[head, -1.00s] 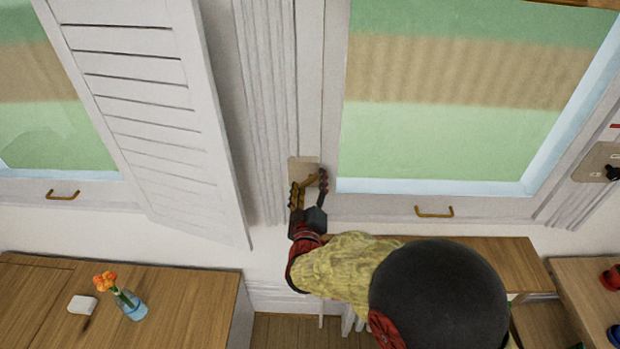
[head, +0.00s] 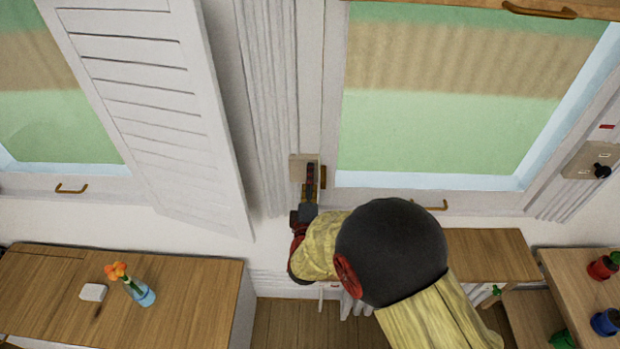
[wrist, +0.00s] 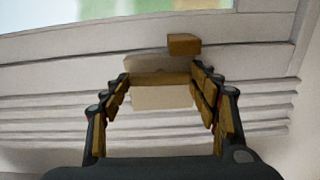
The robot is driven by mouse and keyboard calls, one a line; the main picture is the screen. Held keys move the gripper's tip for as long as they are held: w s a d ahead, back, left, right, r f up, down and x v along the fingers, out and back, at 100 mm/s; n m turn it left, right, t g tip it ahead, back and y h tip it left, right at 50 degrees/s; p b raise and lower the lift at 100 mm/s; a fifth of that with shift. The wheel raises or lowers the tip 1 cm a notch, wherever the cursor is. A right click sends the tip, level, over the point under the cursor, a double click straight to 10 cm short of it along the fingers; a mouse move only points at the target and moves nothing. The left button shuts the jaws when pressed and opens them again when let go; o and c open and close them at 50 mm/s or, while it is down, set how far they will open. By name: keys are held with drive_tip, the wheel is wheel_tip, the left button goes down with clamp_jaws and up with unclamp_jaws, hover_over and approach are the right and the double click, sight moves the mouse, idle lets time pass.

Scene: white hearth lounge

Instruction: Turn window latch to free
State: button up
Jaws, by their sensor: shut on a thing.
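The window latch has a beige plate (head: 298,168) on the white frame left of the right-hand window. A brass part of it (head: 322,177) shows just right of my fingers. My gripper (head: 311,170) is at the plate, seen nearly edge-on, its fingers pointing up the picture. In the wrist view, my gripper (wrist: 161,76) has a finger on each side of the brass latch handle (wrist: 160,79) and is shut on it. A brass block (wrist: 184,44) sticks out just beyond the right fingertip. In the head view my fingers hide most of the handle.
A louvred shutter (head: 150,110) stands open to the left. A wooden cabinet (head: 190,290) at lower left bears a vase of orange flowers (head: 140,292) and a white block (head: 93,292). A panel with a black knob (head: 602,171) is at right. A wooden top (head: 495,255) lies below the window.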

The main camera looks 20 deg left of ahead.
drive_tip(key=shift+n, duration=0.3)
drive_tip(key=o, duration=1.1)
drive_tip(key=shift+o, duration=0.3)
drive_tip(key=v, duration=1.2)
